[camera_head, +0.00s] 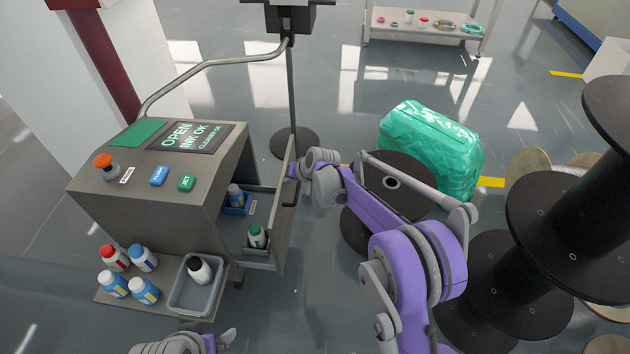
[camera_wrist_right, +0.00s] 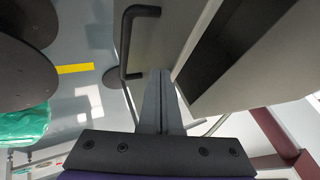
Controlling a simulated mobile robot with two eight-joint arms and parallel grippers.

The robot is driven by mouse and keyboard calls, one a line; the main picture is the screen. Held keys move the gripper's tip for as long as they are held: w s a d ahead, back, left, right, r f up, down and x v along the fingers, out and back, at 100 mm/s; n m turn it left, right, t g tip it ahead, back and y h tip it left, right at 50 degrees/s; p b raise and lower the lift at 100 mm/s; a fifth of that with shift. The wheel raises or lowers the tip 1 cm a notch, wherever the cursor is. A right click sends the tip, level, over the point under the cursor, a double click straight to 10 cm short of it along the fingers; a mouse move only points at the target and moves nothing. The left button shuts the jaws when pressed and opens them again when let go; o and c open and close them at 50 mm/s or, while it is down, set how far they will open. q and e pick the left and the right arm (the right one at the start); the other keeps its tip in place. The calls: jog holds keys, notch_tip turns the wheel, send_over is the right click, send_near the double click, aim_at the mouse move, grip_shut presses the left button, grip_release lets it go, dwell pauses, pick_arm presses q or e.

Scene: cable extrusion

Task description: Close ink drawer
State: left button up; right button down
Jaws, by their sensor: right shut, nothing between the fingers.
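The ink drawer (camera_head: 285,205) stands pulled out from the right side of the grey ink machine (camera_head: 150,215). It holds a blue-capped bottle (camera_head: 235,195) in a blue holder and a green-capped bottle (camera_head: 256,235) in a grey holder. My right gripper (camera_head: 294,171) is at the outer face of the drawer's front panel, near its upper part. In the right wrist view the fingers (camera_wrist_right: 162,100) are shut and empty beside the black drawer handle (camera_wrist_right: 128,45); contact with the panel is unclear. My left gripper (camera_head: 228,338) shows only partly at the bottom edge, its jaw state unclear.
A lower shelf holds several capped bottles (camera_head: 128,272) and a grey tray (camera_head: 180,300) with a black-capped bottle. A pole on a round base (camera_head: 294,142) stands behind the drawer. A green wrapped bundle (camera_head: 430,145) and black reels (camera_head: 545,215) stand at right.

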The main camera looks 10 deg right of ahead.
jog(key=w+a, duration=0.4)
jog(key=a, duration=1.1)
jog(key=shift+w+a, duration=0.2)
jog(key=shift+a+r, duration=0.1)
